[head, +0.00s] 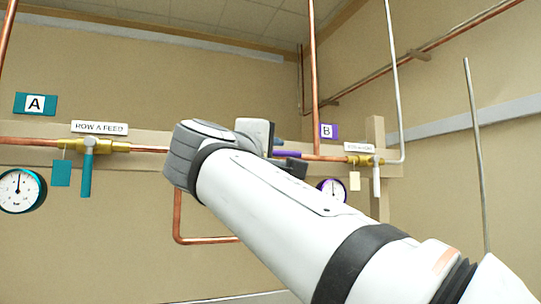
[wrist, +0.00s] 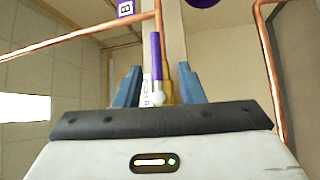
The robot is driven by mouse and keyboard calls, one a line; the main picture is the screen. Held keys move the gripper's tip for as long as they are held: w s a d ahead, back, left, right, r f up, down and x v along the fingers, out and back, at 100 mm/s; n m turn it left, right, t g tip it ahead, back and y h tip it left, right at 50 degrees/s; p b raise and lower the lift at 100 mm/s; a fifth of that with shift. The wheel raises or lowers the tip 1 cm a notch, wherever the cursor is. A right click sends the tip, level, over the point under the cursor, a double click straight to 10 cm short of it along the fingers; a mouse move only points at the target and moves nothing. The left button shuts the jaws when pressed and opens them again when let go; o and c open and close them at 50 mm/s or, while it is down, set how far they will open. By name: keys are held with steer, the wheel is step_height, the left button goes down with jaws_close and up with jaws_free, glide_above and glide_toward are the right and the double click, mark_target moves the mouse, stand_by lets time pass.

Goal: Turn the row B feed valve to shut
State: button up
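The row B feed valve has a purple lever (head: 288,153), which lies level along the copper pipe in the head view. In the wrist view the purple lever (wrist: 155,55) runs in line with the pipe, between my blue fingers, with brass (wrist: 168,91) and a white label (wrist: 147,87) beside its base. My gripper (wrist: 157,84) is open, with a finger on each side of the lever and visible gaps between. In the head view my gripper (head: 284,155) is at the lever, and my arm hides the valve body. The purple B sign (head: 328,131) hangs above the pipe.
The row A feed valve (head: 88,165) has a teal lever hanging down, with the A sign (head: 35,103) above. Right of B is another valve with a pale lever (head: 377,178) and a tag. Gauges (head: 20,190) and (head: 332,190) hang below. Copper pipes flank my gripper.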

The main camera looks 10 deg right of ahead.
mark_target(286, 153)
steer(key=p+x, duration=0.1)
steer(key=x, duration=0.1)
steer(key=p+x, duration=0.1)
steer(key=x, duration=0.1)
steer(key=r+p+x, duration=0.1)
steer(key=x, duration=0.1)
steer(key=shift+w+d, duration=0.1)
steer(key=shift+d, duration=0.05)
steer(key=shift+w+d+f, duration=0.1)
steer(key=shift+w+d, duration=0.25)
steer(key=shift+w, duration=0.25)
steer(key=shift+c, duration=0.3)
jaws_close()
